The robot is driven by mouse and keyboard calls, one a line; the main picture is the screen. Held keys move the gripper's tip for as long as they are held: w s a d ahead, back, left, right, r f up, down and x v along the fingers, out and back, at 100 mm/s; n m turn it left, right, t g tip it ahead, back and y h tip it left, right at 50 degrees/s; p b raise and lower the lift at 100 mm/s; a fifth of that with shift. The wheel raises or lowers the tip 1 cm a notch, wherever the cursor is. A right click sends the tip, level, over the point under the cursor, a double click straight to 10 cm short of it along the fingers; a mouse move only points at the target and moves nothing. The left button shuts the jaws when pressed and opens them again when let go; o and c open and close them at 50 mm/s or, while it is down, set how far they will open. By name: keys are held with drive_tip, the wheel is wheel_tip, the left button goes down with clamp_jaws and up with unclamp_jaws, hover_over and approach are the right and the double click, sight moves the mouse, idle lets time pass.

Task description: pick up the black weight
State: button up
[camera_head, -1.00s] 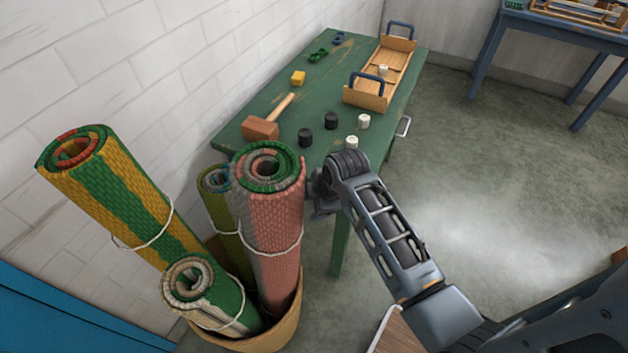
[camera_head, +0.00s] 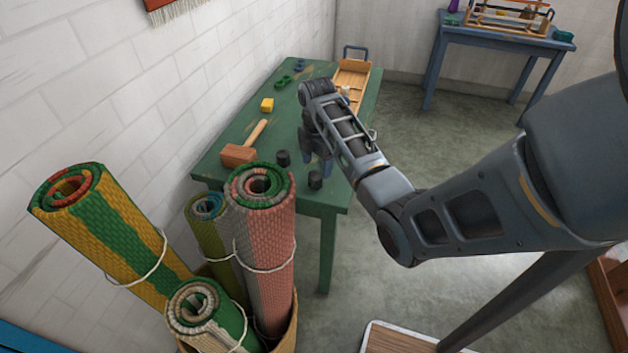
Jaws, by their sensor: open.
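Two small black weights show on the green table (camera_head: 222,150). One black weight (camera_head: 283,158) stands left of my gripper, near the mallet. Another black weight (camera_head: 315,180) stands nearer the table's front edge, just below my gripper in the picture. My gripper (camera_head: 316,158) is open and points down over the right part of the table. It appears empty, though its fingertips are small and partly hidden by the arm. It covers the spot where other weights stood. I cannot tell whether it touches a weight.
A wooden mallet (camera_head: 240,154), a yellow block (camera_head: 267,104) and a wooden tray (camera_head: 351,75) with blue handles are on the table. Rolled rugs (camera_head: 262,225) stand tall in a basket at the table's near side. A blue table (camera_head: 490,40) is at the back right.

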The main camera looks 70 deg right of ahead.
sight(317, 174)
wheel_tip(317, 174, down, 5)
drive_tip(key=shift+r, duration=0.1)
drive_tip(key=shift+c, duration=0.3)
drive_tip(key=c, duration=1.2)
clamp_jaws()
